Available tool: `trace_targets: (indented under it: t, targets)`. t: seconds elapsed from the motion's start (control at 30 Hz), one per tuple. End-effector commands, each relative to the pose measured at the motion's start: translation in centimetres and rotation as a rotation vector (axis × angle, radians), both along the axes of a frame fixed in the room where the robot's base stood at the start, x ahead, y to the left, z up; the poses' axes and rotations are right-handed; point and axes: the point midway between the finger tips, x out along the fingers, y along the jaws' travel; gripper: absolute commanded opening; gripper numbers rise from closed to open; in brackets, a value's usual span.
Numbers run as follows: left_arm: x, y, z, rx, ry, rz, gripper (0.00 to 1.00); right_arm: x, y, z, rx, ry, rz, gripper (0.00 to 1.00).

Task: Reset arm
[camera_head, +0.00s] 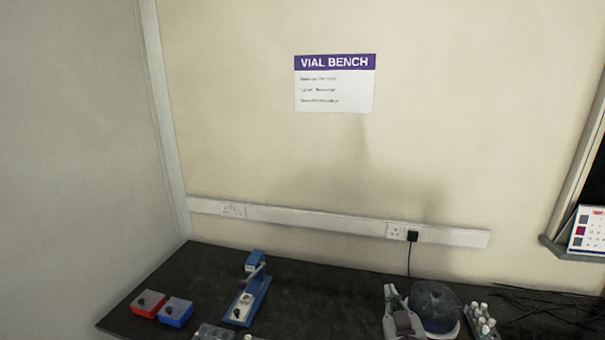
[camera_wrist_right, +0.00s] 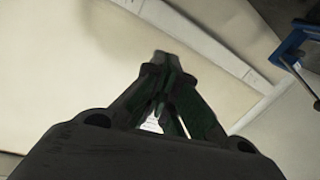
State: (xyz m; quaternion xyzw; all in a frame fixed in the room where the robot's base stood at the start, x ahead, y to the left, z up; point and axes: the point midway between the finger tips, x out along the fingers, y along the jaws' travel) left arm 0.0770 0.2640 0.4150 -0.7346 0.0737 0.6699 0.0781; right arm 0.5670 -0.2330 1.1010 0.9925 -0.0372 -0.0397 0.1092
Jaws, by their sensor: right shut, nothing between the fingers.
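My right gripper (camera_wrist_right: 162,60) shows in the right wrist view with its dark fingers drawn together. It is shut with nothing between the fingers, and the pale wall lies behind it. In the head view I cannot make out the right gripper for certain. A grey, upright shape (camera_head: 399,318) stands at the lower edge there, and I cannot tell whether it is part of my arm or a bench device. My left gripper is in neither view.
The dark bench (camera_head: 320,298) has a red box (camera_head: 147,304), a blue box (camera_head: 175,312), a blue hand press (camera_head: 249,298), a dark round device (camera_head: 436,306) and a rack of white-capped vials (camera_head: 482,322). Cables (camera_head: 545,300) lie at right. The bench's back middle is clear.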

Motion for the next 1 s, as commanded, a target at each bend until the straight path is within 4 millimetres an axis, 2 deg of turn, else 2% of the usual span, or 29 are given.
trace_targets:
  t: [0.2, 0.43, 0.73, 1.0]
  targets:
    - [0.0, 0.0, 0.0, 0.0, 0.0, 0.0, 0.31, -3.1, -2.1, -4.1, 0.037, 0.212, -0.104, 0.0]
    - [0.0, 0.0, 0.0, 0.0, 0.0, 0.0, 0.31, -7.4, -2.9, -8.4, 0.066, 0.464, -0.154, 0.0]
    - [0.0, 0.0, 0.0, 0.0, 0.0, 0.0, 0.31, -14.6, -2.0, -13.1, 0.092, 0.811, -0.121, 0.0]
    - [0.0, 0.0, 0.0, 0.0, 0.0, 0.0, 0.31, -19.3, -0.6, -14.9, 0.101, 1.011, -0.047, 0.0]
